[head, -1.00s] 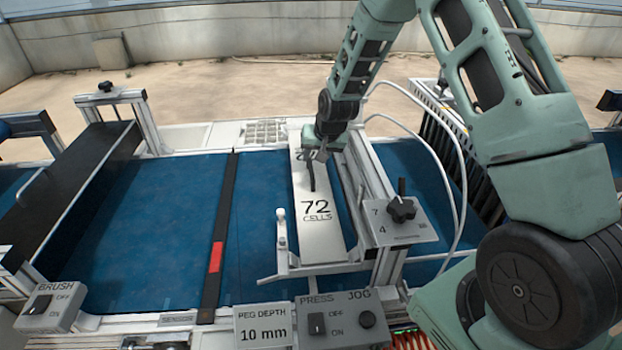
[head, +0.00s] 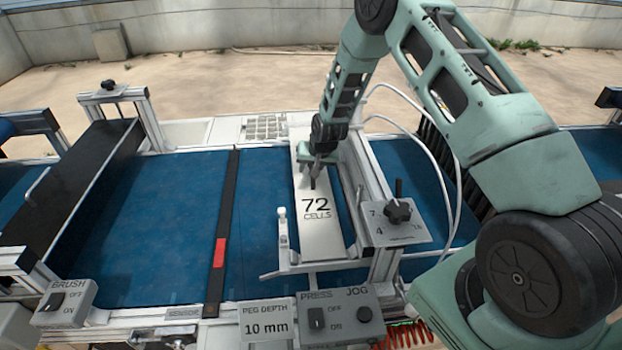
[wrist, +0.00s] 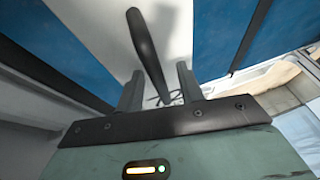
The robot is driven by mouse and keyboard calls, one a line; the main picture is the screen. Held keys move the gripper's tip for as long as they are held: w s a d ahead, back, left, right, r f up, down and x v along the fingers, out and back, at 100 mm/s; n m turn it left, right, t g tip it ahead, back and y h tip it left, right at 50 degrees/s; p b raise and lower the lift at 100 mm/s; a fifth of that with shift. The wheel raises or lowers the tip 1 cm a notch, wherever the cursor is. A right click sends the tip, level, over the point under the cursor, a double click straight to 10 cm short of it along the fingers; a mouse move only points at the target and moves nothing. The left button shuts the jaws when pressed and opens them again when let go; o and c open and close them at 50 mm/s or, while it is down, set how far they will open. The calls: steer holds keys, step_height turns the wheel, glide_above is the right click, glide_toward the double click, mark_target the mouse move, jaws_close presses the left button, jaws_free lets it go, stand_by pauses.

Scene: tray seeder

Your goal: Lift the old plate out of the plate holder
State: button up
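The old plate (head: 318,225) is a long white plate marked "72 CELLS". It lies in the plate holder (head: 349,190), a metal frame above the blue belt. A black upright handle (head: 313,184) stands on the plate; it also shows in the wrist view (wrist: 146,45). My gripper (head: 314,174) is over the plate at the handle, hiding the handle's upper part in the head view. In the wrist view my gripper's two fingers (wrist: 158,88) are apart, with the handle between them in the picture. I cannot tell whether either finger touches it.
A control plate with a black knob (head: 397,211) stands right of the holder, with white hoses (head: 440,165) behind. A lever with a white knob (head: 282,212) is at its near left. A press switch box (head: 335,316) is in front.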

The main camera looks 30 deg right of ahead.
steer(key=shift+c, duration=0.3)
jaws_close()
steer(key=shift+w+r, duration=0.1)
stand_by(1.0)
